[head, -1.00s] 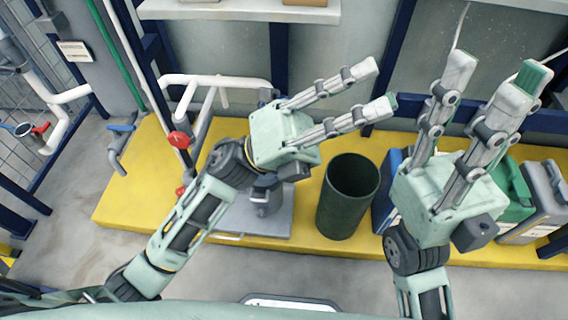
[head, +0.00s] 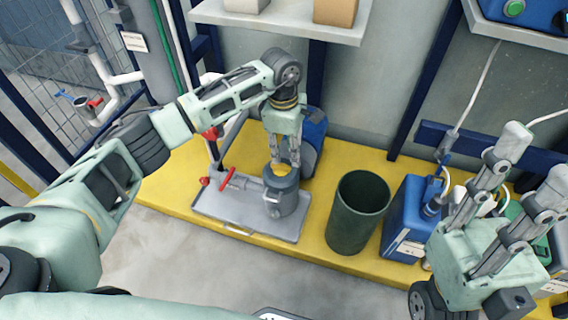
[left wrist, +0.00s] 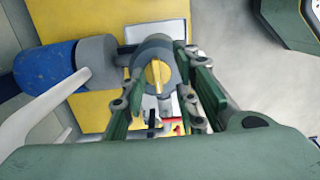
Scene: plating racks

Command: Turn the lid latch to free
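A grey cylindrical canister (head: 281,196) stands upright on a grey tray. Its lid carries a yellow latch (head: 280,170), partly hidden by my gripper in the head view. In the left wrist view the yellow latch (left wrist: 156,75) shows as a narrow bar across the round lid, running roughly up and down the picture. My left gripper (head: 284,163) points down just above the lid. Its fingers stand apart on either side of the latch, with gaps visible in the left wrist view (left wrist: 161,58). My right gripper (head: 535,160) is open and empty at the right, pointing up in the picture.
The grey tray (head: 230,208) with red-handled fittings (head: 227,178) lies on the yellow platform (head: 315,245). A shelf (head: 280,22) hangs above.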

